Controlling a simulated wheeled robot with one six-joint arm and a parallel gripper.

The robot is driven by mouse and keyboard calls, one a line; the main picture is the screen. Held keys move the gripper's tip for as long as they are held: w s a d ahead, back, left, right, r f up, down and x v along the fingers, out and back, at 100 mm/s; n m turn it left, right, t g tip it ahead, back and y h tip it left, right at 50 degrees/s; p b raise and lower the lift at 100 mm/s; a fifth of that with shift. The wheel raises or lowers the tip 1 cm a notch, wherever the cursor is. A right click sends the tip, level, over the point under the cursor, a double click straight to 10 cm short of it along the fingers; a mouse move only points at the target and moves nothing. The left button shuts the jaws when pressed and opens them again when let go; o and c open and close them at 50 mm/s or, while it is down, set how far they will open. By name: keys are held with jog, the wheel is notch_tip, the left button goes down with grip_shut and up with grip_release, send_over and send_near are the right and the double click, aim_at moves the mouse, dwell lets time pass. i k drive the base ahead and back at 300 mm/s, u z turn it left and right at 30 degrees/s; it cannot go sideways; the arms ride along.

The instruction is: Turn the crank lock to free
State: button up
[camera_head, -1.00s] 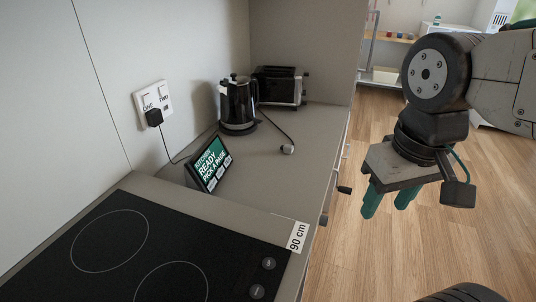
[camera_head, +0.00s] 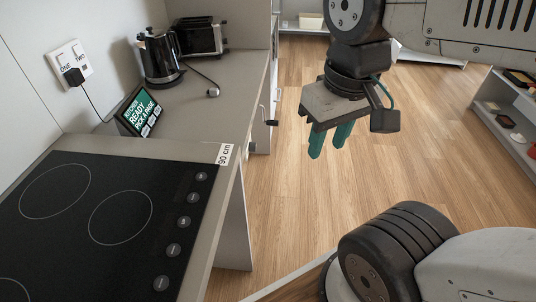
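The crank (camera_head: 271,122) sticks out from the front side of the counter, past the "90 cm" label. Its dark knob shows, with a short thin arm beside it; its lock marking is too small to read. My gripper (camera_head: 329,144) hangs over the open floor to the right of the crank, with its green fingers pointing down. The fingers are apart with nothing between them. The gripper is clear of the crank and the counter.
The counter (camera_head: 222,100) carries a hob (camera_head: 90,215), a tilted display (camera_head: 139,110), a kettle (camera_head: 160,58) and a toaster (camera_head: 200,38). A wall socket (camera_head: 70,63) holds a plug. A shelf (camera_head: 505,120) stands at right. Wood floor between is free.

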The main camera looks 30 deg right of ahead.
aim_at(252, 145)
jog(key=z, duration=1.55)
jog(key=i, duration=0.9)
jog(key=u, duration=1.85)
jog(key=k, duration=1)
jog(key=u, duration=0.65)
jog(key=i, duration=1)
jog(key=u, duration=0.15)
